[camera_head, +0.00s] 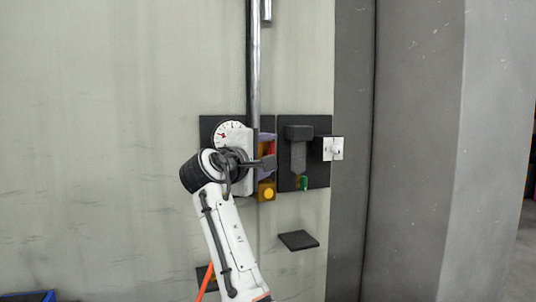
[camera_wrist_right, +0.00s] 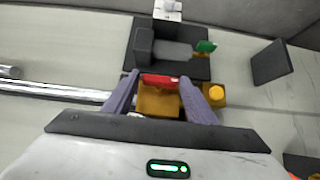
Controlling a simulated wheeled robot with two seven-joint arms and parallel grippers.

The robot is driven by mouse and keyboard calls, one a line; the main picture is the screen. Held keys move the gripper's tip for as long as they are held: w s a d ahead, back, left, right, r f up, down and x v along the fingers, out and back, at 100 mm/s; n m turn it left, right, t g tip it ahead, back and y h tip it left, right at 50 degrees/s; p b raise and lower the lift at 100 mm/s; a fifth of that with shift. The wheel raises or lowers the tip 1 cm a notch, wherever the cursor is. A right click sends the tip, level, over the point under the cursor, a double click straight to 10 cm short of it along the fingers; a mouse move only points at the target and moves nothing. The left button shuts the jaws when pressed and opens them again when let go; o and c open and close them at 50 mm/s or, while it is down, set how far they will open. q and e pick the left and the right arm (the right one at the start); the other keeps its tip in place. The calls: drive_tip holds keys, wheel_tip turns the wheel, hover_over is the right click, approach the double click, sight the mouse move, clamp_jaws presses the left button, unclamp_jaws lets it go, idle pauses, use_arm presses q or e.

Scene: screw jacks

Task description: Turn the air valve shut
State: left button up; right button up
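The air valve shows in the right wrist view as a brass-coloured body (camera_wrist_right: 158,103) with a red handle (camera_wrist_right: 160,81) across its far side. My right gripper (camera_wrist_right: 158,77) has its two grey-purple fingers apart, one on each side of the red handle. The handle nearly fills the gap, and I cannot tell whether a finger touches it. In the head view my right gripper (camera_head: 268,155) is up against the wall panel, and the red handle (camera_head: 272,147) shows only as a small patch. My wrist hides much of the valve. My left gripper is not in view.
A white dial gauge (camera_head: 228,131) is partly behind my wrist. A vertical metal pipe (camera_head: 254,70) runs above. A yellow knob (camera_head: 267,193) is below. To the right are a dark bracket (camera_head: 298,133), a green tab (camera_head: 304,183) and a white switch plate (camera_head: 334,148).

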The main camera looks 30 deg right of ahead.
drive_tip(key=shift+o, duration=0.7)
drive_tip(key=shift+s+a, duration=0.1)
drive_tip(key=shift+a, duration=0.05)
drive_tip(key=b+v, duration=0.2)
drive_tip(key=v, duration=0.8)
drive_tip(key=shift+f, duration=0.1)
